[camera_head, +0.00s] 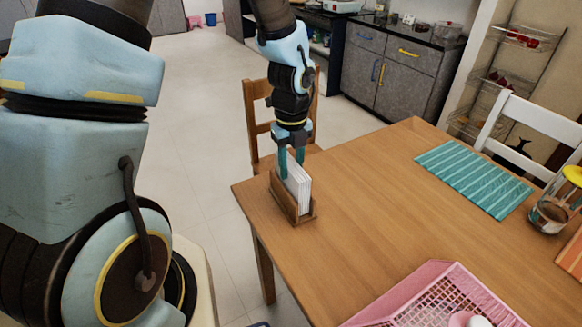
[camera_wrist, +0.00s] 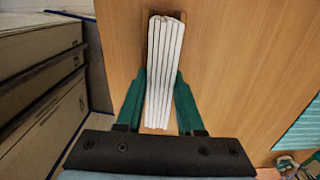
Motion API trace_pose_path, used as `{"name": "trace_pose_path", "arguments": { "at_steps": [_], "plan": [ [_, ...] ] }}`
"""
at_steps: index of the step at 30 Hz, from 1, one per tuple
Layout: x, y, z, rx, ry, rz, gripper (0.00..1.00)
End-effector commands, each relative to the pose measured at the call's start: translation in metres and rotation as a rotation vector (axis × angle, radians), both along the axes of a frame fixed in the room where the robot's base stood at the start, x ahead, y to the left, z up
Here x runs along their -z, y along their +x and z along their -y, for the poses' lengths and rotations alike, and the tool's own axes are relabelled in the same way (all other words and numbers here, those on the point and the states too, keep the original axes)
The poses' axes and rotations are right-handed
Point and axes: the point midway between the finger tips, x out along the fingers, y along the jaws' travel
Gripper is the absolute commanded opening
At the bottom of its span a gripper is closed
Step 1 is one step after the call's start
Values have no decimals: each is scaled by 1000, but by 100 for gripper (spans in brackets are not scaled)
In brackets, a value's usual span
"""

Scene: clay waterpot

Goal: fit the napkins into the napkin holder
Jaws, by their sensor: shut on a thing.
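The napkins (camera_head: 299,187) are a white upright stack standing in the wooden napkin holder (camera_head: 292,215) near the table's left corner. My gripper (camera_head: 292,158) is above the holder with its teal fingers pointing down, one on each side of the stack. In the wrist view the napkins (camera_wrist: 164,70) lie between the two fingers of my gripper (camera_wrist: 162,100), which is shut on them. A strip of the brown holder (camera_wrist: 150,32) shows beside the stack there. The bottom of the napkins is hidden inside the holder.
The wooden table (camera_head: 370,200) is clear around the holder. A pink basket (camera_head: 400,305) stands at the front. A teal striped placemat (camera_head: 474,178) and a glass jar (camera_head: 553,208) are at the right. A wooden chair (camera_head: 256,92) stands behind the holder.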

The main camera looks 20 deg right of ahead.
Motion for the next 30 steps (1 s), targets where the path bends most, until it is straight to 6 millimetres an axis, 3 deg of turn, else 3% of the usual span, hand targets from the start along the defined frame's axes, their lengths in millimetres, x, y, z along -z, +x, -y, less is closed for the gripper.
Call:
{"name": "trace_pose_path", "arguments": {
  "at_steps": [13, 14, 15, 22, 30],
  "plan": [
    [11, 0, 0, -1, 0, 1, 0],
    [11, 0, 0, -2, 0, 1, 38],
    [10, 0, 0, -1, 0, 1, 42],
    [10, 0, 0, -1, 0, 1, 67],
    [7, 0, 0, -1, -1, 2, 67]
  ]
}}
